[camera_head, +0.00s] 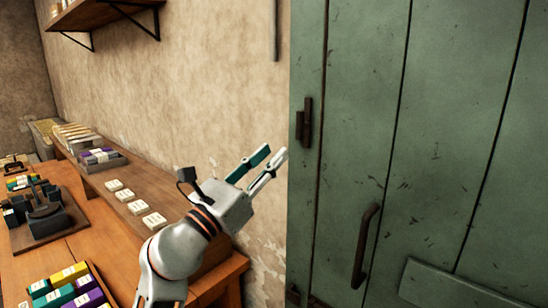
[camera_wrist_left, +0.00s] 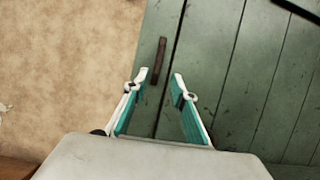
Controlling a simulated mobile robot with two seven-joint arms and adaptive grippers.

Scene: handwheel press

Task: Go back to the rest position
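My left gripper (camera_head: 274,154) is raised in front of the wall, near the left edge of a green plank door. Its two fingers are apart with nothing between them. In the left wrist view the fingers (camera_wrist_left: 161,74) also stand open, and the door and a dark metal fitting on it (camera_wrist_left: 159,60) show beyond their tips. I cannot tell how far the fingertips are from the door. My right gripper is in neither view.
The green door (camera_head: 450,130) with its rusty handle (camera_head: 364,245) fills the right side. A wooden bench (camera_head: 100,240) at the left holds a dark press (camera_head: 42,212) and trays of coloured blocks. White cards lie on a raised shelf (camera_head: 130,195). A wall shelf (camera_head: 105,12) hangs above.

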